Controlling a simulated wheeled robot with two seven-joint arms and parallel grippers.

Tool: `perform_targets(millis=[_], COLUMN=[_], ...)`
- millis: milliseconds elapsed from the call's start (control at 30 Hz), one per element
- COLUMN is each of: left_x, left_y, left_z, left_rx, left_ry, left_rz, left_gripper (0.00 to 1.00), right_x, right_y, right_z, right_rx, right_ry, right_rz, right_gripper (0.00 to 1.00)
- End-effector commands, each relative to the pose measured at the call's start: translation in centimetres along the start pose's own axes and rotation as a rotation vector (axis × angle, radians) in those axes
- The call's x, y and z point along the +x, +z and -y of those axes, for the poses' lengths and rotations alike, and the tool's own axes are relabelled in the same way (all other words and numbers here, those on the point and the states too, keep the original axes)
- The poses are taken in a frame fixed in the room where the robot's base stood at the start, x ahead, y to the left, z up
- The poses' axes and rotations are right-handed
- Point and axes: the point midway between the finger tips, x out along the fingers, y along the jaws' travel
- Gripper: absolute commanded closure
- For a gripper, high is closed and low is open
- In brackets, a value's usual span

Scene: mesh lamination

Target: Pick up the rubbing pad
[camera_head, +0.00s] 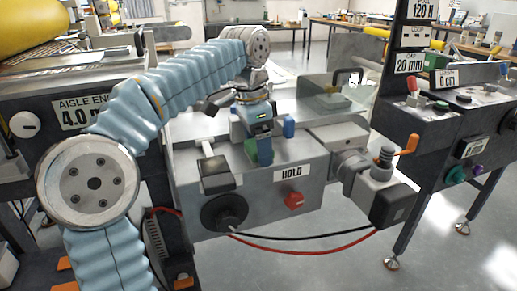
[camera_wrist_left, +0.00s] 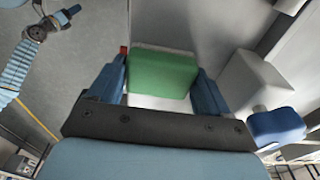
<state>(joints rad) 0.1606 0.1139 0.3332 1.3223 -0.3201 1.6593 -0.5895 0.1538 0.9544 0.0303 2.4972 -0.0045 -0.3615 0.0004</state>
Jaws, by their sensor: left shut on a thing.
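The rubbing pad is a green block with a pale edge. In the head view the pad (camera_head: 259,151) is low between my left gripper's fingers, at the front edge of the grey machine top. In the left wrist view the pad (camera_wrist_left: 165,73) sits between the two blue fingers. My left gripper (camera_wrist_left: 163,85) is shut on it; the gripper also shows in the head view (camera_head: 257,136), pointing down. I cannot tell whether the pad touches the surface. A small blue ribbed arm with a blurred end (camera_wrist_left: 40,30), likely my right one, shows at the wrist view's upper left.
A blue-topped piece (camera_head: 289,127) stands close right of the gripper; in the wrist view it is the blue block (camera_wrist_left: 278,125). A black-topped block (camera_head: 216,174) stands to the left. The HOLD panel (camera_head: 290,171) has a red knob (camera_head: 294,200). A clear cover (camera_head: 335,95) lies behind right.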

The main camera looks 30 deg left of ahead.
Motion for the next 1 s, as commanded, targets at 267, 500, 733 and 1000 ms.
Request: perform_targets(millis=[267, 500, 733, 1000], left_x=[-2.0, -7.7, -10.7, -12.3], left_y=[-0.3, -1.9, -3.4, -4.5], left_z=[0.0, -3.6, -9.2, -13.2], left_rx=[0.001, 0.008, 0.008, 0.003], left_ry=[-0.001, -0.003, -0.001, -0.001], left_rz=[-0.002, -0.004, -0.001, 0.0], left_gripper=[0.53, 0.53, 0.53, 0.53], right_x=[-0.6, -2.1, -1.8, -1.8], right_y=[0.0, 0.0, 0.0, 0.0], right_z=[0.3, 0.9, 0.8, 0.8], right_rx=[0.0, -0.003, -0.003, -0.003], right_ry=[0.0, -0.002, -0.002, -0.002], right_rz=[0.0, 0.002, 0.002, 0.002], right_gripper=[0.57, 0.57, 0.57, 0.57])
